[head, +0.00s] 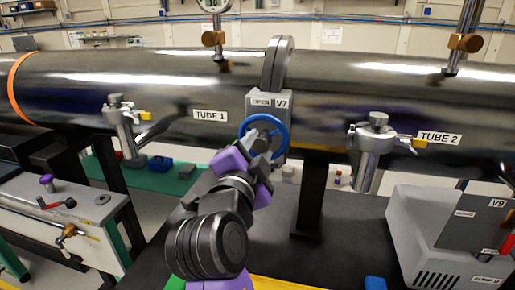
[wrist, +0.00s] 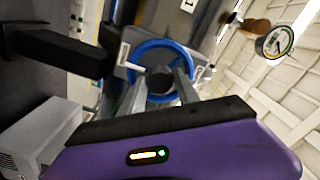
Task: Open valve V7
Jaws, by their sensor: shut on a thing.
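Valve V7 (head: 268,103) is a grey block under the flange between two dark tubes, with a "V7" label and a smaller tag I cannot read. Its blue handwheel (head: 285,127) faces me. My gripper (head: 266,140) is at the wheel, shut on it, and hides part of its lower left. In the wrist view the blue handwheel (wrist: 150,45) shows around a dark hub, with the gripper's fingers (wrist: 158,84) on either side of that hub. The exact finger contact is hard to see.
Tube 1 (head: 170,85) and Tube 2 (head: 400,100) run across behind the valve. Metal side fittings (head: 122,125) and (head: 372,145) flank the wheel. A grey V9 pump unit (head: 420,230) stands at right, and a bench with small valves (head: 60,215) at left.

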